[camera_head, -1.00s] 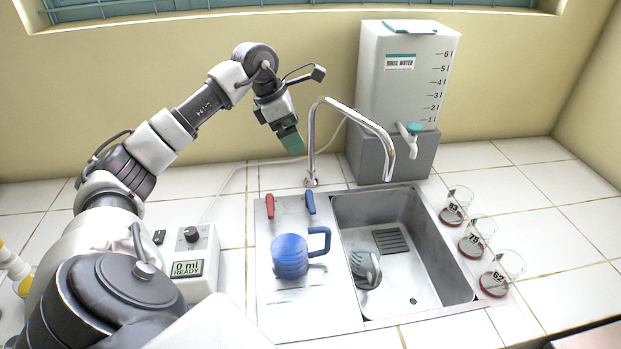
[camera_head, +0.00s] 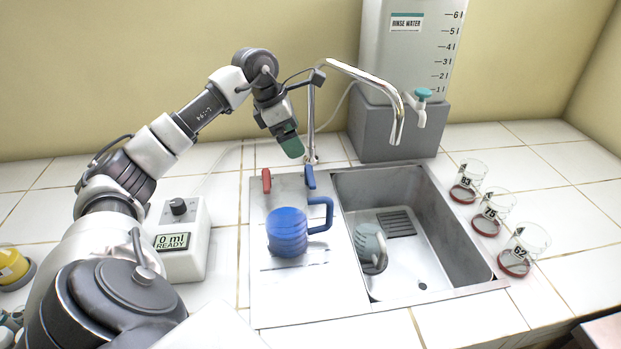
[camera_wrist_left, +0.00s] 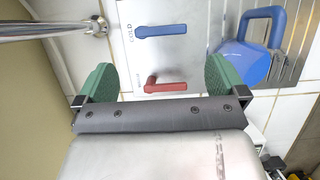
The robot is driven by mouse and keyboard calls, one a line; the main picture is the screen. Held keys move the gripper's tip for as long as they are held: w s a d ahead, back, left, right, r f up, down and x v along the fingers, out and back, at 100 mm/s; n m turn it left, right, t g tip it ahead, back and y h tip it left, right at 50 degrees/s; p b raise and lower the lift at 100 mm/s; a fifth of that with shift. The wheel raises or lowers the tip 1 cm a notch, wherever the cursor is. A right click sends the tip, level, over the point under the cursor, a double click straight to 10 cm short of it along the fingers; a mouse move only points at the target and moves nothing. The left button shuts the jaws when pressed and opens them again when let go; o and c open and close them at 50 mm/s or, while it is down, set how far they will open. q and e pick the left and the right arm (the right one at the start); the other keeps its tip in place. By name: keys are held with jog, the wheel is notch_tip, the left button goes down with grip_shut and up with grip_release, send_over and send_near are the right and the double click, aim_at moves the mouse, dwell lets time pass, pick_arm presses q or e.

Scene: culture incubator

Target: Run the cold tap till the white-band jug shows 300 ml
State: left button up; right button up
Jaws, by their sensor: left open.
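In the wrist view the red lever (camera_wrist_left: 165,84) shows between the fingertips (camera_wrist_left: 160,82). A pale grey-green jug (camera_head: 369,245) is in the sink; I cannot make out a white band or its level. A blue jug (camera_head: 288,232) stands on the drainboard. My right gripper is out of view.
The curved spout (camera_head: 396,130) reaches over the sink (camera_head: 440,270). A box (camera_head: 181,238) at left reads "0 ml READY". Three beakers (camera_head: 514,250) stand right of the sink. A rinse water tank (camera_head: 412,50) stands on a grey block behind.

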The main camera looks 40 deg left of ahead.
aim_at(310, 175)
pick_arm(q)
jog(key=p+x, duration=0.1)
jog(key=x, duration=0.9)
jog(key=shift+d+f, duration=0.1)
jog(key=shift+f, duration=0.3)
